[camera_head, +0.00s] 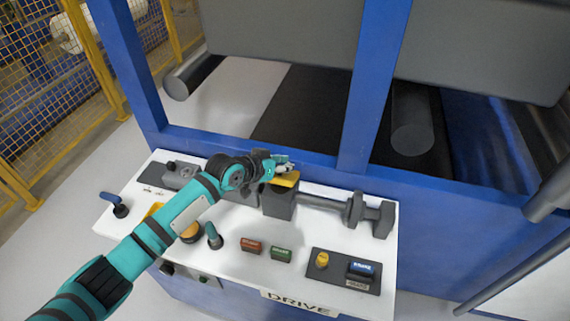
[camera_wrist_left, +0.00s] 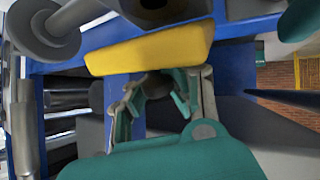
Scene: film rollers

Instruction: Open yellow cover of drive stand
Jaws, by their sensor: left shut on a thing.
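The drive stand (camera_head: 325,232) is a white slanted panel with a DRIVE label on its front edge. The yellow cover (camera_head: 287,180) sits on top of a dark grey box (camera_head: 279,205) near the panel's back edge. It shows as a yellow slab in the left wrist view (camera_wrist_left: 150,50). My left gripper (camera_head: 283,165) is at the cover's far upper edge, shut on it. In the left wrist view its fingers (camera_wrist_left: 165,88) reach up to the slab's edge, and the contact is partly hidden. My right gripper is not in view.
A grey lever handle (camera_head: 355,208) lies right of the box. Red (camera_head: 251,245) and green (camera_head: 281,253) buttons, a yellow knob (camera_head: 322,260) and a blue switch (camera_head: 361,268) are on the panel. A blue machine frame (camera_head: 372,85) rises behind. Yellow fencing (camera_head: 50,110) stands left.

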